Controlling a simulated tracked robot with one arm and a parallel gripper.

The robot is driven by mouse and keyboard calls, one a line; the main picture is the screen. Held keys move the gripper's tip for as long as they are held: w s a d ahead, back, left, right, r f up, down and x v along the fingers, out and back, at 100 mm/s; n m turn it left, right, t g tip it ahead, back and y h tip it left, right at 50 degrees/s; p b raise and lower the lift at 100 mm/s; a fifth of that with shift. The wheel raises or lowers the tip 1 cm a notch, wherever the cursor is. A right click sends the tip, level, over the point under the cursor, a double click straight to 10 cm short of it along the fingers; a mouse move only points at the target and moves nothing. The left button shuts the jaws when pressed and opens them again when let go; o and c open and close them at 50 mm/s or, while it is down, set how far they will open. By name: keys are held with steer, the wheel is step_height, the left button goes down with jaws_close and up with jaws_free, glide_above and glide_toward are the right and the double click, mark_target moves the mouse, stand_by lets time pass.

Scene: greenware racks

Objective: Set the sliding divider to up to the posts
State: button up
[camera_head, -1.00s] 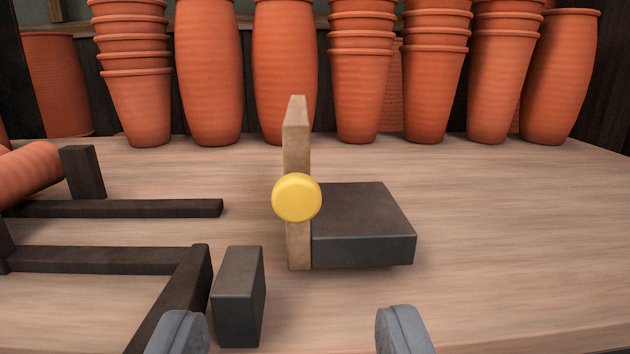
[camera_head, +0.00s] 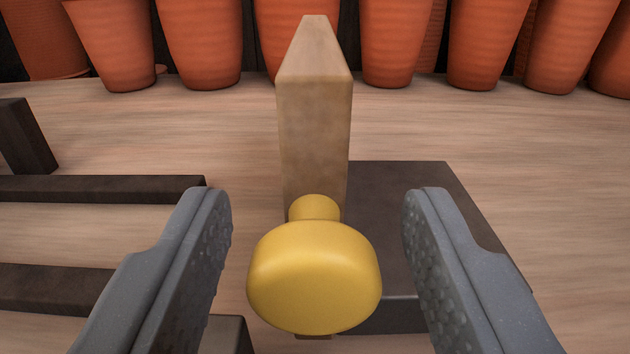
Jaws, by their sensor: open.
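The sliding divider (camera_head: 314,120) is an upright pale wooden board, seen nearly edge-on in the middle of the view. A yellow knob (camera_head: 314,278) sticks out from its near end toward me. A dark flat block (camera_head: 400,200) lies against the divider's right side. My gripper (camera_head: 317,225) is open, with one grey finger on each side of the knob and a clear gap to it on both sides. The lower part of the divider is mostly hidden behind the knob. I cannot tell which dark pieces are the posts.
Dark rails (camera_head: 100,188) lie on the wooden shelf (camera_head: 560,170) at the left, with a short dark upright post (camera_head: 24,136) behind them. Several terracotta pots (camera_head: 400,45) stand in a row at the back. The shelf at the right is clear.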

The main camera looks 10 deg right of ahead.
steer(key=shift+w, duration=0.25)
jaws_close()
